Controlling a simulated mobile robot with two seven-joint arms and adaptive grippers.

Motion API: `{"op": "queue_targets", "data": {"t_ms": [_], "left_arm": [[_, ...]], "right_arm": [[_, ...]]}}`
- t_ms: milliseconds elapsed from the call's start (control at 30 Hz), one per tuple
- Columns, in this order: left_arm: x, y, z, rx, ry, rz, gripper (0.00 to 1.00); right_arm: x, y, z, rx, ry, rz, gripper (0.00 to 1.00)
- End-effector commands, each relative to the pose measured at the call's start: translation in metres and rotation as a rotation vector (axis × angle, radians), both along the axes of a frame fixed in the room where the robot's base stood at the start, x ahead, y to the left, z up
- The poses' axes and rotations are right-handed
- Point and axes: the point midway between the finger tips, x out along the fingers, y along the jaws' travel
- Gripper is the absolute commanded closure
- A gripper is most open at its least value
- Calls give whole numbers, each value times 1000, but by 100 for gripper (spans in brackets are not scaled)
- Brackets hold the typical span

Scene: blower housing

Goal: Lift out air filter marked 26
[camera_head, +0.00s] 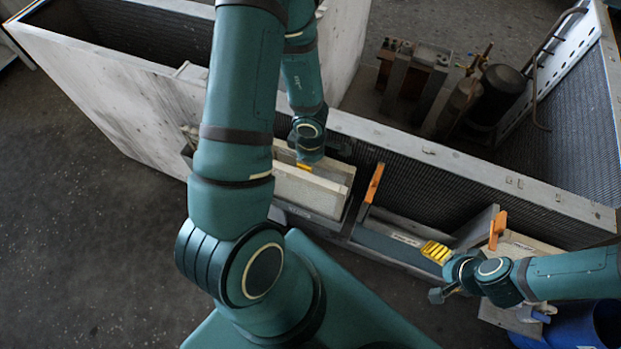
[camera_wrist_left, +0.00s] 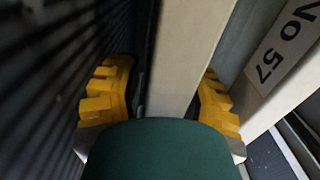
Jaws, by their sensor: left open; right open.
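A pale, thick-framed filter panel (camera_head: 312,192) stands in the left bay of the housing's front; no number 26 is readable on it. My left gripper (camera_head: 304,167) is over its top edge. In the left wrist view, the yellow fingers of my left gripper (camera_wrist_left: 160,98) are open, one on each side of a pale upright panel (camera_wrist_left: 182,60); whether they touch it I cannot tell. A label reading "No 57" (camera_wrist_left: 283,45) is on the surface to the right. My right gripper (camera_head: 436,252) is open, with yellow fingers over the middle bay, and holds nothing visible.
Orange upright pieces (camera_head: 374,183) and (camera_head: 497,230) flank the middle bay, which has a small unreadable label (camera_head: 405,240). A dark mesh wall (camera_head: 430,185) runs behind. A blue bin (camera_head: 580,328) stands at lower right. Floor at the left is clear.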

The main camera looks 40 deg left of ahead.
Motion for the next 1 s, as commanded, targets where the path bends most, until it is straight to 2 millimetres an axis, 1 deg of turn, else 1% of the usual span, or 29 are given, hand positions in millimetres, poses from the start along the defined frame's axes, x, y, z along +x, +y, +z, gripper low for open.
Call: {"op": "queue_targets", "data": {"t_ms": [133,167,200,267,300,767,867,1000], "left_arm": [[0,0,1,0,-1,0,61],[0,0,1,0,-1,0,58],[0,0,1,0,-1,0,72],[0,0,1,0,-1,0,93],[0,0,1,0,-1,0,100],[0,0,1,0,1,-1,100],[0,0,4,0,1,-1,100],[0,0,12,-1,1,-1,100]], "right_arm": [[0,0,2,1,-1,0,21],[0,0,2,1,-1,0,21],[0,0,2,1,-1,0,21],[0,0,2,1,-1,0,21],[0,0,2,1,-1,0,21],[1,0,2,0,-2,-1,21],[1,0,4,0,-3,-1,21],[3,0,12,-1,-8,-5,21]]}}
